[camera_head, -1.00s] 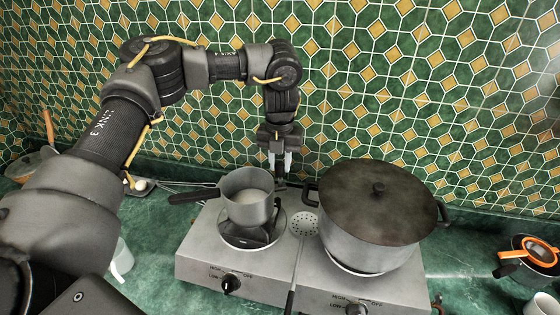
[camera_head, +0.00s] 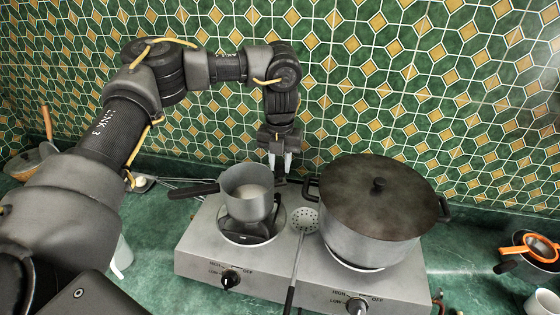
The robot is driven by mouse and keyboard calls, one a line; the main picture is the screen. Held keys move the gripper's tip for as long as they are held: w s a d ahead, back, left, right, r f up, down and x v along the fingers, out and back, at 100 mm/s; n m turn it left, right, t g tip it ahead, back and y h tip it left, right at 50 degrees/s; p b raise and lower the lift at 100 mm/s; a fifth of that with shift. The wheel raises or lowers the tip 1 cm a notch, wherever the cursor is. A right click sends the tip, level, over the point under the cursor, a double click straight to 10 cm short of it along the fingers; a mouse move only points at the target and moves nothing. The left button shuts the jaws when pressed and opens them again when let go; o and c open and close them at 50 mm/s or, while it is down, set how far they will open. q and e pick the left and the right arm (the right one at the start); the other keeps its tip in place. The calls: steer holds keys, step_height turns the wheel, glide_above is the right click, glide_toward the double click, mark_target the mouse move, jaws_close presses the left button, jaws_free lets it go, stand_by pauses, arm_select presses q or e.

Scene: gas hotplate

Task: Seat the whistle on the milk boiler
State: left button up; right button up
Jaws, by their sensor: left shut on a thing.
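The milk boiler (camera_head: 247,198), a small grey pot with a dark handle pointing left, stands at the left burner of the hotplate. Pale contents show inside it. My left gripper (camera_head: 280,163) points down just behind and right of the pot's rim, near the tiled wall. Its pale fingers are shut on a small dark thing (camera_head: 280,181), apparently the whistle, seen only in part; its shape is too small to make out. I cannot tell whether it touches the boiler. My right gripper is not in view.
A large lidded pot (camera_head: 370,235) fills the right burner. A skimmer (camera_head: 305,219) lies between the burners, its handle running forward over the hotplate (camera_head: 204,265). Orange-rimmed utensils (camera_head: 541,248) are at the far right. The tiled wall is close behind.

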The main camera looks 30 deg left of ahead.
mark_target(279, 164)
arm_select(q)
steer(key=shift+f+b, duration=0.35)
steer(key=shift+f, duration=0.4)
steer(key=o, duration=1)
steer(key=shift+r, duration=0.1)
step_height(279, 164, up, 11)
steer(key=shift+f+b, duration=0.2)
steer(key=shift+b, duration=0.6)
steer(key=shift+s+a, duration=0.1)
steer(key=shift+a, duration=0.05)
